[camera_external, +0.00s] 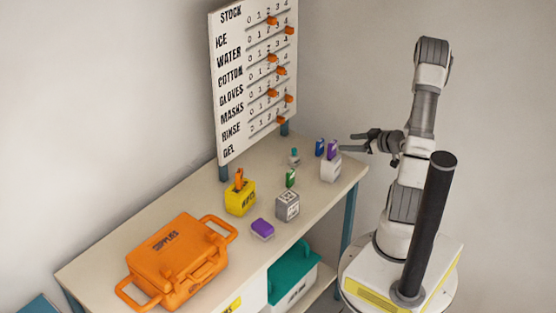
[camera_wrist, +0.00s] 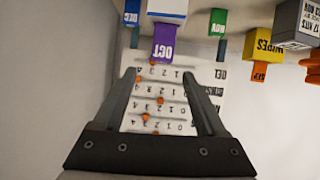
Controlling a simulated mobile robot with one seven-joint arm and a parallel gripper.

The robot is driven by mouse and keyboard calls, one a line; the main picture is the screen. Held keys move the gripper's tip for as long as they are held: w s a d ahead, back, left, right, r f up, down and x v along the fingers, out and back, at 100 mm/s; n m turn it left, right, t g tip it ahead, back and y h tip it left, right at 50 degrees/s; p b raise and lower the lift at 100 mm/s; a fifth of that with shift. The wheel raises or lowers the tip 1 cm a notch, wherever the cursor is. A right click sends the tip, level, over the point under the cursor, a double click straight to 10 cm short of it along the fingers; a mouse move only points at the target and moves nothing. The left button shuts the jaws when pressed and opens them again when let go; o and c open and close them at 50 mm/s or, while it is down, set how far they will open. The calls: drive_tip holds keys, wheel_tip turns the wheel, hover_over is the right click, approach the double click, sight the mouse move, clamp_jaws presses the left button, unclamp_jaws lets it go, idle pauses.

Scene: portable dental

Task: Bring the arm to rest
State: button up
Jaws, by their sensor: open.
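My arm stands upright beside the right end of the bench, bent so that my gripper (camera_external: 348,143) reaches left toward it. The gripper is open and empty, with its two fingers spread; in the wrist view the gap between the fingertips (camera_wrist: 160,73) shows the stock board behind. A white box (camera_external: 330,168) stands near the fingers on the bench's right end, and a purple block (camera_external: 333,149) shows at its top. In the wrist view the purple block (camera_wrist: 165,44), marked OCT, appears upside down just beyond the fingertips. I cannot tell a touch.
The bench (camera_external: 100,262) holds an orange supplies case (camera_external: 175,262), a yellow wipes box (camera_external: 240,198), a grey box (camera_external: 287,206), and blue (camera_external: 320,147), green (camera_external: 291,178) and purple (camera_external: 262,229) blocks. The stock board (camera_external: 228,100) stands at the back. A teal bin (camera_external: 293,268) sits below.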

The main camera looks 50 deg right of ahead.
drive_tip(key=w+a+r+n+g+h, duration=0.1)
drive_tip(key=w+a+r+g+h, duration=0.1)
drive_tip(key=w+a+r, duration=0.35)
drive_tip(key=w+a+r+n+g+h, duration=0.1)
drive_tip(key=w+a+r+g, duration=0.15)
drive_tip(key=a+r, duration=0.6)
drive_tip(key=s+a+r+m+g+y, duration=0.1)
drive_tip(key=s+a+r, duration=0.2)
drive_tip(key=s+a, duration=0.4)
drive_tip(key=s+a+r+m+g+y, duration=0.1)
drive_tip(key=s+a+r+y, duration=0.1)
drive_tip(key=s+a, duration=0.6)
drive_tip(key=s+r, duration=0.1)
drive_tip(key=s, duration=0.2)
drive_tip(key=shift+s+r+g, duration=0.35)
